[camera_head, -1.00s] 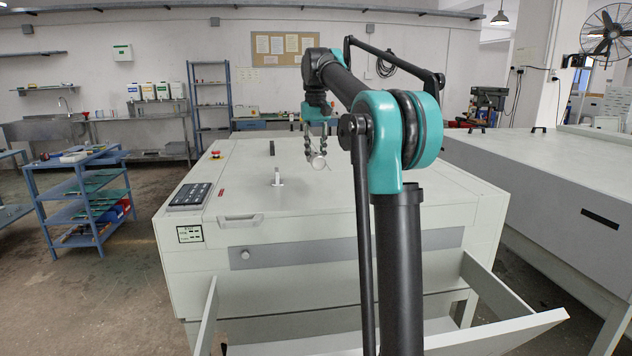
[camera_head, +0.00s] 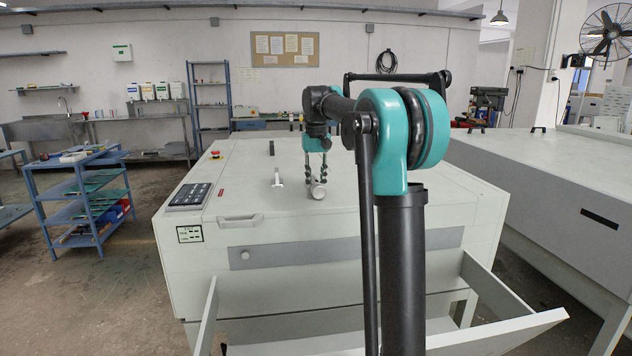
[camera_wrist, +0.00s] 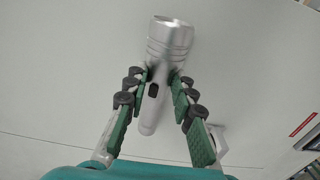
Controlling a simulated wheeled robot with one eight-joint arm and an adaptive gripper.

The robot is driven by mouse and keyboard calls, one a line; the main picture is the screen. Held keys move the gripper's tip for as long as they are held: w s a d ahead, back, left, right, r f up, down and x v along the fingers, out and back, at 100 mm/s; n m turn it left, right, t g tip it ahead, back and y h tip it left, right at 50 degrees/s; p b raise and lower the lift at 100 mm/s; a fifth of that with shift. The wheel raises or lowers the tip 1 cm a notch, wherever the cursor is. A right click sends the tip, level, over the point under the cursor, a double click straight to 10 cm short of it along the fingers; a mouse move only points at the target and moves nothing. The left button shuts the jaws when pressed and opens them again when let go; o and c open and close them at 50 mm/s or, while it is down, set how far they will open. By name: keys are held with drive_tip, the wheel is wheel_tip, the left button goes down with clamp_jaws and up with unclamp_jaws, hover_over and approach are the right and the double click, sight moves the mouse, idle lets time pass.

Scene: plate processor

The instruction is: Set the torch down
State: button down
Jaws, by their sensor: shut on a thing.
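The torch (camera_wrist: 167,50) is silver with a wide ribbed head and a dark button on its handle. My gripper (camera_wrist: 162,82) is shut on it, with green-padded fingers on both sides in the wrist view. In the head view my gripper (camera_head: 318,178) hangs down over the machine's pale top (camera_head: 370,190), and the torch (camera_head: 318,191) shows at its fingertips, close to that top. I cannot tell whether the torch touches the surface.
A small upright white handle (camera_head: 278,178) stands on the top left of my gripper. A control panel (camera_head: 189,195) and a red button (camera_head: 216,154) are at the left edge. An open drawer (camera_head: 480,335) juts out in front. The top around the torch is mostly clear.

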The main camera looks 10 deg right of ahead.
drive_tip(key=shift+f, duration=0.15)
drive_tip(key=c, duration=1.3)
unclamp_jaws()
wheel_tip(320, 180, up, 12)
drive_tip(key=shift+r, duration=0.2)
